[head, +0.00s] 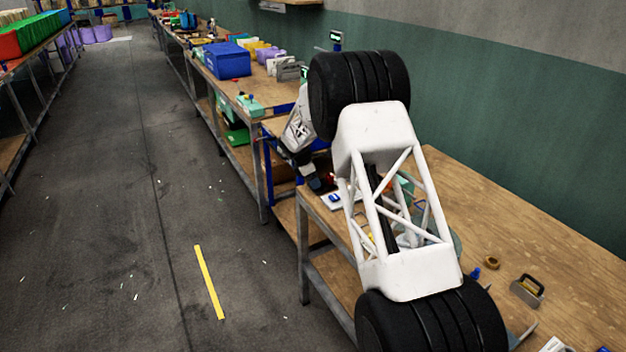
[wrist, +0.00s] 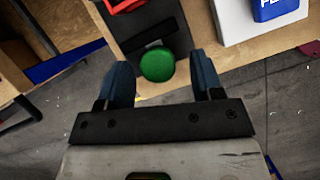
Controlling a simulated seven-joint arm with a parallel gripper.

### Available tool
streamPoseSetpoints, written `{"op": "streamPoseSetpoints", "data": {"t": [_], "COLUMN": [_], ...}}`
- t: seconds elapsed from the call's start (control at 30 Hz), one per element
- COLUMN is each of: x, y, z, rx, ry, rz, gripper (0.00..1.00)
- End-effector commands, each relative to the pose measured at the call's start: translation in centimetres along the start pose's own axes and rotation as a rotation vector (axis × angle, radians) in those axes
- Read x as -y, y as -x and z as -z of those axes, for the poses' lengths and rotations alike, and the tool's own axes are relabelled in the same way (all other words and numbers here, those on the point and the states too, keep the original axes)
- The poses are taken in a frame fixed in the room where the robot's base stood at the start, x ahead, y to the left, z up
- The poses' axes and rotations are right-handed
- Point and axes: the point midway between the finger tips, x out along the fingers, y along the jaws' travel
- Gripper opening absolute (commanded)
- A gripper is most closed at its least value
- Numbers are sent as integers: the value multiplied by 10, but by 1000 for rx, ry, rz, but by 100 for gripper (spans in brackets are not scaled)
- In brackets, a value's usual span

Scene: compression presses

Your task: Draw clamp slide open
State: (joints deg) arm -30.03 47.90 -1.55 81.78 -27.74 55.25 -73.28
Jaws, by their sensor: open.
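A green round knob (wrist: 157,64) sits at the near end of a dark plate (wrist: 140,22) in the wrist view, by the wooden table edge. A black bar (wrist: 152,40) lies across the plate just behind the knob. I take these to be the clamp slide and its handle. A red part (wrist: 122,4) shows at the top edge, mostly cut off. My gripper (wrist: 160,60) is open, its two blue fingers on either side of the knob with gaps at both sides. I cannot tell the height between them. In the head view, my gripper (head: 312,178) is small and partly hidden by my arm.
A white box with a blue label (wrist: 240,20) stands right of the plate; it also shows in the head view (head: 334,200). Blue bin (head: 228,60) and other goods stand on the farther bench. A metal-handled block (head: 527,290) lies on the near table.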

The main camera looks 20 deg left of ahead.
Motion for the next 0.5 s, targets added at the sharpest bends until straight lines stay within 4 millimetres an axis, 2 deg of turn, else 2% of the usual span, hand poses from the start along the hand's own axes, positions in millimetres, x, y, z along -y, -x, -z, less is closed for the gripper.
{"op": "streamPoseSetpoints", "data": {"t": [0.27, 0.5], "x": [0, 0], "y": [10, 37], "z": [-1, 0], "rx": [0, 0], "ry": [-1, 0], "rz": [-2, -2], "gripper": [61, 61]}}
